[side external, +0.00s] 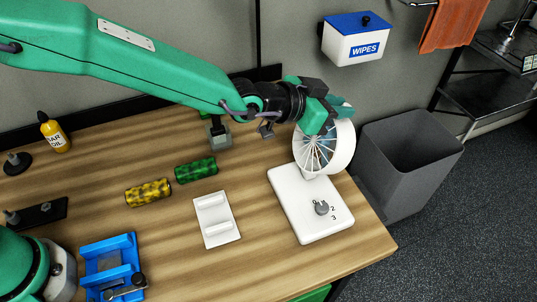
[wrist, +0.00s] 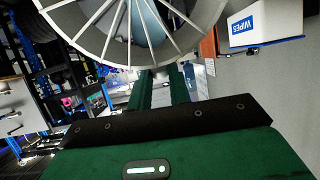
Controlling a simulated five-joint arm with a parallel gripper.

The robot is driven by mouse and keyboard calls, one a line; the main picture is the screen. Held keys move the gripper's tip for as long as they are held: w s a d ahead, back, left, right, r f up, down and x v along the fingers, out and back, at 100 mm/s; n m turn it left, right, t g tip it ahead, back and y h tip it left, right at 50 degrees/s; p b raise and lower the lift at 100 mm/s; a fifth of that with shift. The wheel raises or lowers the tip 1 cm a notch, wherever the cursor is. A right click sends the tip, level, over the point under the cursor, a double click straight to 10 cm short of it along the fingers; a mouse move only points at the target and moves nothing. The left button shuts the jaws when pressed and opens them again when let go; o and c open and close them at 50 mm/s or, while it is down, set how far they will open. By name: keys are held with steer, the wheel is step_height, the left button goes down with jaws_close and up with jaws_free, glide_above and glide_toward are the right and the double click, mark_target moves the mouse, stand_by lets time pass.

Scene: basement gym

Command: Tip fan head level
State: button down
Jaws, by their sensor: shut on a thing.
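The white desk fan stands at the right of the wooden table in the side view. Its round fan head (side external: 344,150) has a spoked grille facing left, above a flat white base (side external: 296,222) with a grey dial. The head's exact tilt is hard to judge. My gripper (side external: 331,110) is at the top of the head, shut on its rim; the jaws partly hide the contact. In the wrist view, the fan head (wrist: 75,22) fills the top, and my gripper's green fingers (wrist: 160,88) reach up to its lower edge in the picture.
Left of the fan base lie a white tray (side external: 216,220), a green roller (side external: 196,170) and a yellow roller (side external: 148,192). A blue holder (side external: 112,262) is at the front left. A grey bin (side external: 408,165) stands beyond the table's right edge. A wipes box (side external: 356,45) hangs on the wall.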

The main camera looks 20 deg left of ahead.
steer(key=shift+a+r, duration=0.1)
steer(key=shift+a, duration=0.2)
steer(key=shift+s+a+r+t+h, duration=0.15)
steer(key=shift+s+a+t+h, duration=0.65)
steer(key=shift+s+a+t, duration=0.15)
steer(key=shift+s+a+f+n+t+h, duration=0.15)
steer(key=shift+s+a+t+h, duration=0.35)
steer(key=shift+s+a+t, duration=0.3)
steer(key=shift+s+a+f+n+t+h, duration=0.1)
steer(key=shift+s+a+n+t+h, duration=0.05)
steer(key=shift+s+a+t+h, duration=0.55)
steer(key=shift+s+a, duration=0.1)
steer(key=shift+a, duration=0.1)
steer(key=c, duration=1.3)
jaws_free()
steer(key=shift+s, duration=0.1)
steer(key=shift+d, duration=0.1)
steer(key=shift+s+g, duration=0.1)
steer(key=shift+g, duration=0.25)
steer(key=shift+v, duration=3.85)
